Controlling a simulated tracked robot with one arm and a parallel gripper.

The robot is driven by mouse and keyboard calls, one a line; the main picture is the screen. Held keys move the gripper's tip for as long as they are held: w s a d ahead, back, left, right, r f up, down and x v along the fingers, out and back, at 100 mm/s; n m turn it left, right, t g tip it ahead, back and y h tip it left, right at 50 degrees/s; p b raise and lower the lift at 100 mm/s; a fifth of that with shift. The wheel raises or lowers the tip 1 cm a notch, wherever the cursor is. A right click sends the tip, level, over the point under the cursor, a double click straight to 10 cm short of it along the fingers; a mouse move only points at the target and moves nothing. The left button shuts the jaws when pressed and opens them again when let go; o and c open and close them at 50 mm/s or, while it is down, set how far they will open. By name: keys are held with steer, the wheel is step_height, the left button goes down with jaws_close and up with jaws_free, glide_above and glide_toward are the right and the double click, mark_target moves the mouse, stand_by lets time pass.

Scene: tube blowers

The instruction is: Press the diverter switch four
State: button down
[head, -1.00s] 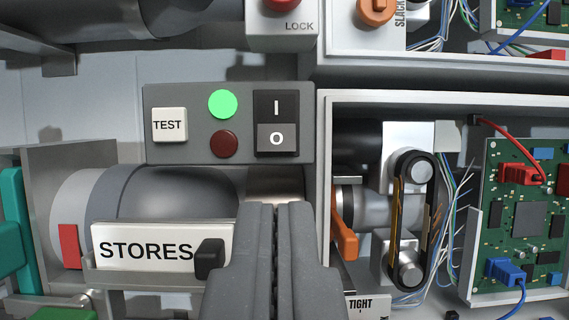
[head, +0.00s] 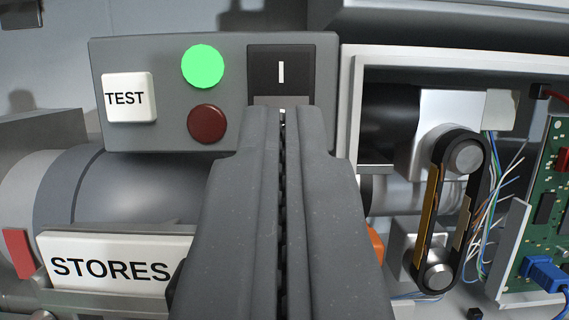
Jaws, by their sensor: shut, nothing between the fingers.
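A grey panel (head: 160,55) carries a black rocker switch (head: 281,72) marked I on its upper half. The lower half, marked O a second ago, is mostly hidden behind my fingertips. No number four shows on it. My gripper (head: 283,112) is shut and empty, with its tips in front of the rocker's lower half. I cannot tell whether they touch it. Left of the rocker are a lit green lamp (head: 203,66), a dark red lamp (head: 207,124) and a white TEST button (head: 128,97).
A STORES label (head: 110,268) sits on the grey tube (head: 140,190) below the panel. At right an open housing holds a black belt (head: 475,205), loose wires and a green circuit board (head: 548,215). An orange lever (head: 373,243) is partly hidden behind my gripper.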

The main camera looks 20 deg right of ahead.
steer(key=w, duration=0.2)
steer(key=w+d, duration=0.1)
steer(key=w, duration=0.2)
steer(key=shift+w+d+f, duration=0.2)
steer(key=shift+w+d, duration=0.1)
steer(key=shift+d, duration=0.1)
stand_by(0.5)
